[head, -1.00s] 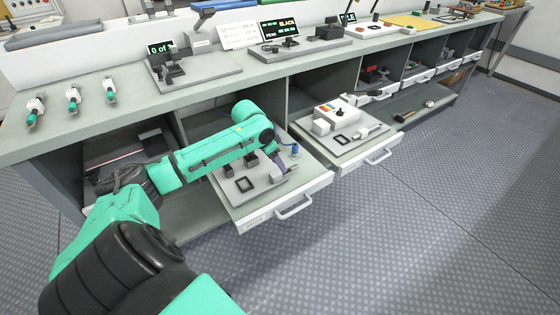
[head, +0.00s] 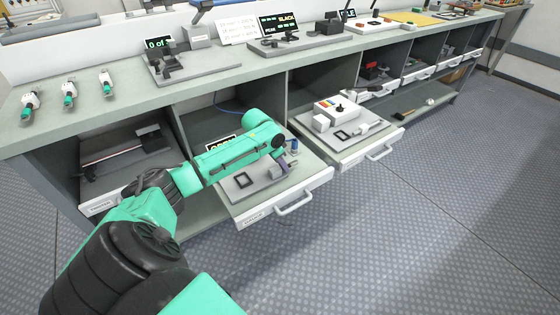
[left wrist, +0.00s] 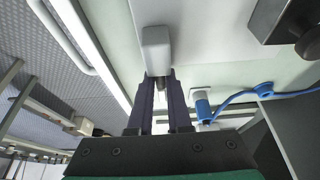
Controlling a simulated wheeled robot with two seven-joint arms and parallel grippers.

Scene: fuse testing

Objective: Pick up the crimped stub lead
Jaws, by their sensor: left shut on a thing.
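My left gripper (left wrist: 155,100) has its dark fingers closed around a small dark stub (left wrist: 160,84), which looks like the end of the crimped stub lead. The stub sits right against a white block (left wrist: 155,48); I cannot tell whether it is clear of the block. Most of the lead is hidden. In the head view the left gripper (head: 290,164) is low over the pulled-out drawer tray (head: 250,203), near the white block (head: 276,172). My right gripper is not in view.
A blue connector (left wrist: 203,106) with a blue cable (left wrist: 235,98) stands close beside the fingers. The drawer handle (head: 294,204) is in front. A second open drawer (head: 345,153) holds a white box to the right. The worktop (head: 215,85) is above; the floor is clear.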

